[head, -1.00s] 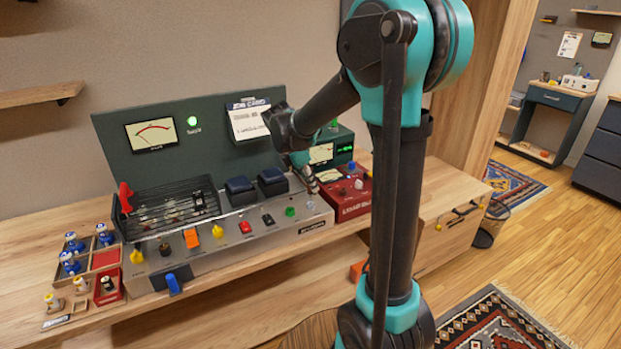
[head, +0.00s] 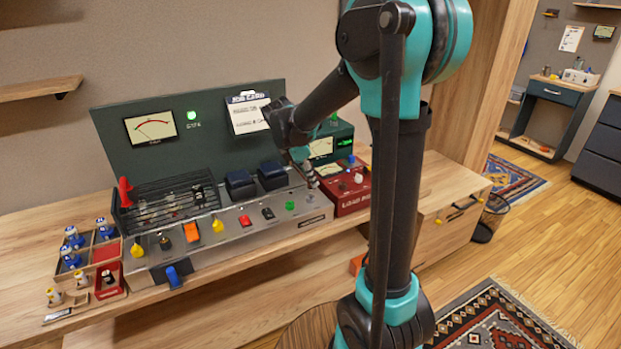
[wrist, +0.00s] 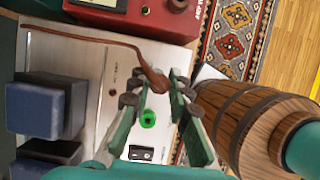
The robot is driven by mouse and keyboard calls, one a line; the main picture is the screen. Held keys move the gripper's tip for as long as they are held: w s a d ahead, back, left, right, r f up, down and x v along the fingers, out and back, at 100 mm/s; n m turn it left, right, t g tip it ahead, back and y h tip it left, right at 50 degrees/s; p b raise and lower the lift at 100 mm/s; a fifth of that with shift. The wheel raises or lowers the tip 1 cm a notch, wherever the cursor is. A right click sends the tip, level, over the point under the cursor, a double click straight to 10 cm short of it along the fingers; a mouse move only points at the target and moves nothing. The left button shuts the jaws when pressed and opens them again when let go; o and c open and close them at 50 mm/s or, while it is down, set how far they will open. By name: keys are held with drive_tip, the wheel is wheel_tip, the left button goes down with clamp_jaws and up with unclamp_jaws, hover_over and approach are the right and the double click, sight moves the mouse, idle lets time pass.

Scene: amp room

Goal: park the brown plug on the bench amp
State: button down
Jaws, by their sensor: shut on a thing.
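The bench amp is a silver-topped unit with a dark green back panel (head: 190,135) in the head view. Its silver top (wrist: 75,55) also shows in the wrist view. My gripper (wrist: 155,92) is shut on the brown plug (wrist: 153,80), held over the right part of the amp top. A brown cord (wrist: 95,35) curves from the plug to the upper left. A small dark hole (wrist: 113,69) is in the bare top left of the plug. In the head view, my gripper (head: 309,177) hides the plug. I cannot tell the height of the plug above the panel.
A green knob (wrist: 148,119) and a black switch (wrist: 141,153) are near my fingers. Dark blue blocks (wrist: 40,105) stand to the left. A red box (head: 345,190) adjoins the amp. A wooden barrel (wrist: 245,120) is below the bench edge. A parts tray (head: 82,257) sits left.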

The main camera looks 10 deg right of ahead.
sight(310, 188)
drive_tip(key=shift+f, duration=1.7)
idle(1.0)
drive_tip(key=c, duration=1.3)
unclamp_jaws()
drive_tip(key=shift+c, duration=0.2)
drive_tip(key=v, duration=1.2)
drive_tip(key=shift+f, duration=0.1)
drive_tip(key=s+d+f+m+t+y, duration=0.1)
drive_tip(key=s+d+f+m, duration=0.3)
drive_tip(key=s+f+m, duration=0.4)
drive_tip(key=s+d+f+m+t+y, duration=0.1)
drive_tip(key=s+d+f+m+y, duration=0.2)
drive_tip(key=s+f+m, duration=0.6)
drive_tip(key=s+d+m, duration=0.1)
drive_tip(key=s+m, duration=0.2)
drive_tip(key=m, duration=0.1)
drive_tip(key=shift+s+m+t, duration=0.3)
drive_tip(key=shift+t, duration=0.1)
